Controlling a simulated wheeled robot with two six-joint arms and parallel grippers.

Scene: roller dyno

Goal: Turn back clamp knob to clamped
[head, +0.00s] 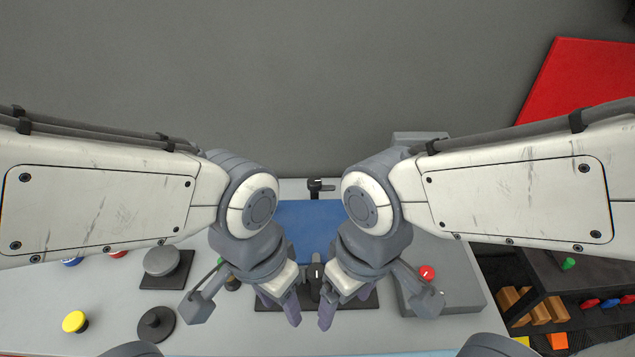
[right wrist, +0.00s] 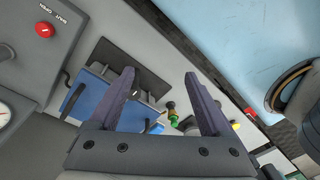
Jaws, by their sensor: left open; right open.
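The back clamp knob (head: 315,187) is a small black knob with a white mark, at the far edge of the blue plate (head: 308,222). A second black knob (head: 316,272) with a white mark stands at the plate's near edge, between my grippers. My left gripper (head: 280,305) is open and empty, left of the near knob. My right gripper (head: 345,306) is open and empty, right of it. Both are well nearer than the back knob. In the right wrist view my right gripper's fingers (right wrist: 165,95) are apart, with part of the blue plate (right wrist: 90,98) beyond them.
A grey box (head: 455,275) with a red button (head: 427,272) stands right of the plate. On the left are a yellow button (head: 74,321), a grey round knob (head: 161,261) and a black round piece (head: 156,324). A dark shelf with coloured blocks (head: 540,308) stands at the far right.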

